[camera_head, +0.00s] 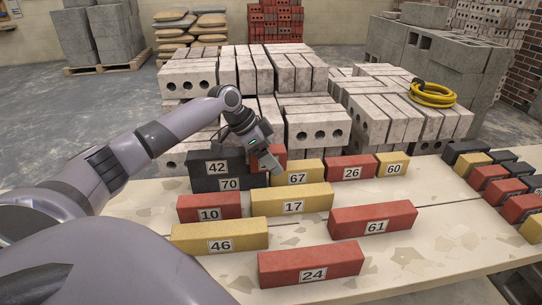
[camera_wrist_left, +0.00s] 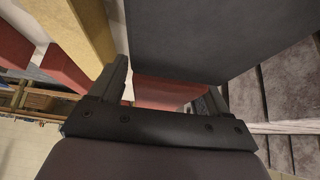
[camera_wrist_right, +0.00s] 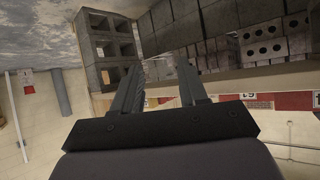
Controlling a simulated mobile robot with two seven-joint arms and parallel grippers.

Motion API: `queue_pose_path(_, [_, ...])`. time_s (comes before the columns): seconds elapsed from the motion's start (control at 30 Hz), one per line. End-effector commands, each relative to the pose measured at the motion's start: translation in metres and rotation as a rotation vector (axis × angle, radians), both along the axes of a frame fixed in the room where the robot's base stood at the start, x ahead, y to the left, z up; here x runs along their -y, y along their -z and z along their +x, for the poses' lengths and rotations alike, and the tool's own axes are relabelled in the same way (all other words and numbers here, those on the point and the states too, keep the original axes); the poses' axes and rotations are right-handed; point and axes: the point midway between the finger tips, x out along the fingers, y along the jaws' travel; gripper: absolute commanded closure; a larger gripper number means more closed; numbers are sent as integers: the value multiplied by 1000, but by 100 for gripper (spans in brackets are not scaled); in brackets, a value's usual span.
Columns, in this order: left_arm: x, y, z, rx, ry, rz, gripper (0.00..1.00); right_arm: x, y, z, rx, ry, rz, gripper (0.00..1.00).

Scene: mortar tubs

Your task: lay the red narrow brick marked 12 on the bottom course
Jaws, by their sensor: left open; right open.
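A red brick (camera_head: 281,153) is at the left gripper, beside the black brick marked 42 (camera_head: 230,162) and at about its height. Its face is mostly hidden, so no number reads on it. My left gripper (camera_head: 268,161) is at this brick; in the left wrist view its open fingers (camera_wrist_left: 168,92) are on either side of a red brick (camera_wrist_left: 165,90). The bottom course shows the black brick marked 70 (camera_head: 205,185), yellow 67 (camera_head: 310,172), red 26 (camera_head: 345,165) and yellow 60 (camera_head: 394,160). My right gripper (camera_wrist_right: 160,88) is open and empty in the right wrist view.
In front lie red 10 (camera_head: 190,206), yellow 17 (camera_head: 265,203), yellow 46 (camera_head: 190,235), red 61 (camera_head: 350,220) and red 24 (camera_head: 285,268). More bricks (camera_head: 495,180) line the right edge. Pale block stacks (camera_head: 315,125) stand behind. A yellow hose (camera_head: 432,95) lies on them.

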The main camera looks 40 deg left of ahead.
Motion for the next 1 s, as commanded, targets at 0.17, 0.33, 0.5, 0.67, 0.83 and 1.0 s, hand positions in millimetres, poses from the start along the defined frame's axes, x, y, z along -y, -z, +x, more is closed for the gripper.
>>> queue_pose_path(0.17, [-6, -15, -5, 1, -2, 2, 23, 1, -3, 0, 0, 4, 0, 57])
queue_pose_path(0.33, [-18, -46, -20, 2, -3, 4, 23, 5, -7, 1, -1, 14, 1, 57])
queue_pose_path(0.5, [-30, -76, -36, 0, -2, 3, 23, 9, -1, -3, -23, 23, -3, 57])
queue_pose_path(0.67, [-37, -95, -46, 0, -1, 1, 23, 12, 3, -6, -37, 30, -6, 57])
queue_pose_path(0.83, [-40, -103, -50, 0, 0, 0, 23, 16, 7, -8, -48, 36, -9, 57])
queue_pose_path(1.0, [-41, -104, -51, -1, 1, -1, 23, 16, 7, -8, -48, 38, -11, 57])
